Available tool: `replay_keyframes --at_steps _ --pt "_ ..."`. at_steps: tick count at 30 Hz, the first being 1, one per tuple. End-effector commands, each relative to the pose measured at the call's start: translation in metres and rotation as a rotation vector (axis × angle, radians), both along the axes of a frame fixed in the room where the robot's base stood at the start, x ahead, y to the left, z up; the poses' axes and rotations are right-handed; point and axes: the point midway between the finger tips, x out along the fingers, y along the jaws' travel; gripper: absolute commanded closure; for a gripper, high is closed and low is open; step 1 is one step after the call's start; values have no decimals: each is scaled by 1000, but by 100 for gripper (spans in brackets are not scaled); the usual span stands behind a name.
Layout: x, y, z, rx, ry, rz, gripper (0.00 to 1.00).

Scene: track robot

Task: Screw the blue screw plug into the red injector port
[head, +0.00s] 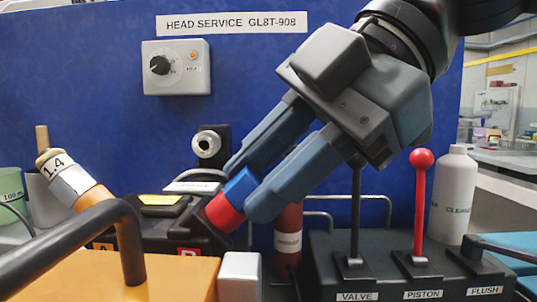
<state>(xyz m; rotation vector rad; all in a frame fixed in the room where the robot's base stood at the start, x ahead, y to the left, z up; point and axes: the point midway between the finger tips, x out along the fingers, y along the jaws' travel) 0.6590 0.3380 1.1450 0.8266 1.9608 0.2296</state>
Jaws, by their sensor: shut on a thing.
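My gripper (254,178) comes down from the upper right, tilted. Its two blue-grey fingers are shut on the blue screw plug (240,187), which shows between the fingertips. The red injector port (224,213) leans up toward the gripper from the dark block. The plug lines up with the port and its lower end meets the port's mouth in the picture. I cannot tell how far the plug is in, as the fingers hide its sides and any thread.
An orange port (95,196) with a tagged "1.4" cap leans at left. A dark handle (128,235) stands in front. The lever box (405,262) with its red-knobbed lever (420,200) is at right, below my gripper. A camera-like fitting (207,145) sits behind the port.

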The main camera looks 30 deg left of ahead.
Motion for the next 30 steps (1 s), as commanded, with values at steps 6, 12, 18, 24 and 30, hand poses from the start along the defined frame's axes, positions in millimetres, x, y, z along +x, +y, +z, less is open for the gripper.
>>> replay_keyframes --at_steps 6,12,18,24,30 --pt "6 -1 2 -79 159 -196 100" --pt "4 1 2 -140 282 -334 100" --pt "3 2 3 -177 362 -418 100" --pt "3 2 2 -205 419 -479 100" --pt "2 2 1 -227 462 -529 100"
